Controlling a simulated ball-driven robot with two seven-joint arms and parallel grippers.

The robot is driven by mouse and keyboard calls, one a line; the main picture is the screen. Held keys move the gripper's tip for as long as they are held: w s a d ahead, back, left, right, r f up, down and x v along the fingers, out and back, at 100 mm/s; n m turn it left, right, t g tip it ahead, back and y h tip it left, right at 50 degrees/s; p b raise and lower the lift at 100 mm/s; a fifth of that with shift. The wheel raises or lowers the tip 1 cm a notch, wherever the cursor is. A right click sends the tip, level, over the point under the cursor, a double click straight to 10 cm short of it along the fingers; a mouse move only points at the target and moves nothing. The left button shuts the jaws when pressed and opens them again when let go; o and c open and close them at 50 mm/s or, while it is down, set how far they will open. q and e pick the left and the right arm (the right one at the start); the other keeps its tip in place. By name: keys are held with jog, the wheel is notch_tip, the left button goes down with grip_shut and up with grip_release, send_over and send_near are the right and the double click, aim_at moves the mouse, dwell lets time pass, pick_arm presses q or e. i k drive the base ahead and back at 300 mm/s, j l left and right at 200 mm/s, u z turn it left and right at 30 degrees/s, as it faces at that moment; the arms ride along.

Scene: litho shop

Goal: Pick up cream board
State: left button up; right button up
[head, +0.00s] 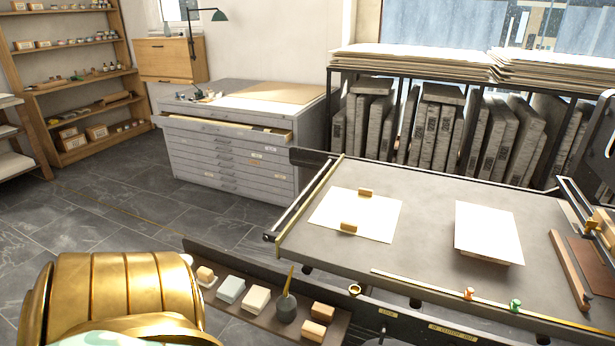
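A pale, near-white board (488,232) lies flat on the right half of the grey press bed (430,200); its front edge shows some thickness or a stack. A thinner cream-white sheet (375,216) lies to its left, apart from it, with two small wooden blocks (366,193) on it. I cannot tell for sure which of the two is the cream board. Neither of my grippers shows. A gold rounded part at the lower left looks like my own arm or body.
A front tray (262,318) holds small blocks and a dark pot (286,307). A brass rule (440,288) with orange and green knobs lies along the bed's front. Behind are a flat-file cabinet (230,165) with an open drawer and racked stones (440,130).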

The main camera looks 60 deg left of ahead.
aim_at(363, 213)
jog(key=u, duration=1.5)
